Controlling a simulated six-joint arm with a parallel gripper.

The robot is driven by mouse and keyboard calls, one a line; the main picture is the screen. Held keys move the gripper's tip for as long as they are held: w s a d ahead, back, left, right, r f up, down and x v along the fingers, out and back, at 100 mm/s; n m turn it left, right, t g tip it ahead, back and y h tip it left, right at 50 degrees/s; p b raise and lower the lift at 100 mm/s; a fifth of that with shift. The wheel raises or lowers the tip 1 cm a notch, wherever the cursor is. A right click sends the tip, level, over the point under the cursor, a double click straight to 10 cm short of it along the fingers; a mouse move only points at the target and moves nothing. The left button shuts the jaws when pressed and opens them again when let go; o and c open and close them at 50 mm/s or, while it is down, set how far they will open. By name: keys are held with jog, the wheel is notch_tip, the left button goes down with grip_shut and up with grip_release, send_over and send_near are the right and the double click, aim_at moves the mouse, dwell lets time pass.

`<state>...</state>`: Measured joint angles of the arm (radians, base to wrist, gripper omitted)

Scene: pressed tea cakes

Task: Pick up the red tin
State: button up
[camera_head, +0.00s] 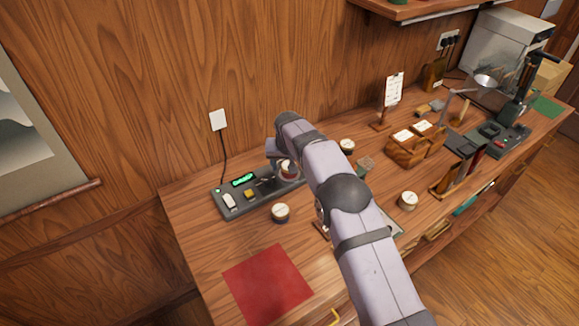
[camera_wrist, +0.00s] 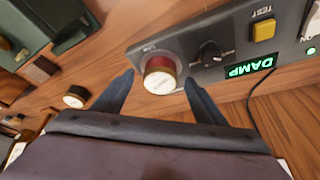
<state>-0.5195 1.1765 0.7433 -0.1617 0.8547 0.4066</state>
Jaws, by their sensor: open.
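The red tin (camera_wrist: 160,76) has a cream lid and a red side. In the wrist view it is between the two spread fingers of my gripper (camera_wrist: 160,80), with the fingers apart from it on either side. In the head view the red tin (camera_head: 288,169) shows at the right part of the grey control box, partly hidden by my arm. I cannot tell whether it stands on the box or against its edge. My gripper is open and empty; its fingers are mostly hidden in the head view.
The grey control box (camera_head: 228,203) has a knob, a yellow button (camera_wrist: 264,30) and a green display (camera_wrist: 249,67) reading DAMP. Other pale-lidded tins (camera_head: 280,212) (camera_head: 408,200) (camera_head: 347,146) stand nearby. A red mat (camera_head: 267,283) lies at the front left. A wooden organiser (camera_head: 405,151) stands right.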

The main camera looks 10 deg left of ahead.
jog(key=shift+w+f, duration=0.1)
jog(key=c, duration=1.3)
jog(key=shift+o, duration=0.2)
notch_tip(320, 180, up, 10)
jog(key=b, duration=0.2)
